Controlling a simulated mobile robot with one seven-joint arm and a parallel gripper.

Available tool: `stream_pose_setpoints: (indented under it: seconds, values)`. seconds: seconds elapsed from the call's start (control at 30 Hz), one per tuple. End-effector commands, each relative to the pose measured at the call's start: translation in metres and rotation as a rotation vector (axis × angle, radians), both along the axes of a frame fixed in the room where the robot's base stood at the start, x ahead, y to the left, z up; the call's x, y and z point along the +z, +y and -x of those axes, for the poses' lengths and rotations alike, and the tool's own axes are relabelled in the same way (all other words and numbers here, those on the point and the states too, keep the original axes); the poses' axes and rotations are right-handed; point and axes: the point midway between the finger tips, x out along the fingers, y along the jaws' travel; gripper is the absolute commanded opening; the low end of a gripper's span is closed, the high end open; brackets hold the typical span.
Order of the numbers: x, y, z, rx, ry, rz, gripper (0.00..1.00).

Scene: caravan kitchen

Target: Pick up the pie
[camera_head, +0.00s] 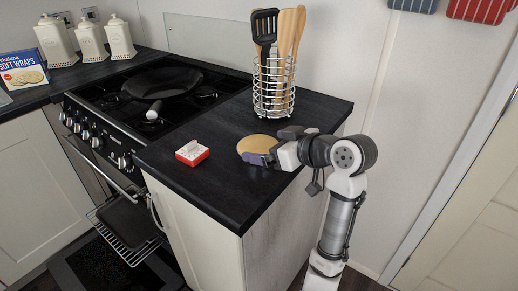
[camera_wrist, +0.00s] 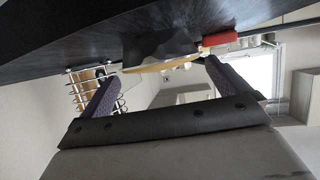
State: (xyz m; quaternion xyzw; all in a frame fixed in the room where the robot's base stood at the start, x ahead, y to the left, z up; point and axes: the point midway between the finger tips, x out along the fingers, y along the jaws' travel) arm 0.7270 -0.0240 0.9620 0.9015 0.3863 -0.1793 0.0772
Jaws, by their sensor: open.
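The pie (camera_head: 257,143) is a round, flat, tan disc on the dark worktop, close to the worktop's right end. My gripper (camera_head: 264,158) is at its near right side, low over the worktop, and hides part of its edge. In the wrist view the picture is turned over, and the pie's tan edge (camera_wrist: 155,67) shows between the two purple-grey fingers of my gripper (camera_wrist: 163,84). The fingers are spread wide, one to each side of the pie's edge. I cannot tell whether either finger touches it.
A small red and white box (camera_head: 192,153) lies left of the pie. A wire utensil holder (camera_head: 273,88) stands behind it, with spatulas and spoons. The hob with a pan (camera_head: 162,82) is further left. The worktop's front part is clear.

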Motion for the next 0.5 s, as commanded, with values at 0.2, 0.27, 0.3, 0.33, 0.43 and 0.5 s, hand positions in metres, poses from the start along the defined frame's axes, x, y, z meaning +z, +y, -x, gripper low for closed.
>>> stream_pose_setpoints:
  seconds: [0.2,0.27,0.3,0.33,0.43,0.5]
  values:
    - [-0.015,0.023,-0.019,0.003,0.002,-0.001,1.0]
    - [-0.017,0.027,-0.023,0.002,0.002,-0.001,1.0]
    - [-0.019,0.029,-0.025,0.002,0.002,-0.001,1.0]
    - [-0.019,0.029,-0.025,0.001,0.002,0.0,1.0]
    - [-0.02,0.03,-0.026,0.001,0.0,0.0,1.0]
    - [-0.02,0.03,-0.026,0.001,0.0,0.0,1.0]
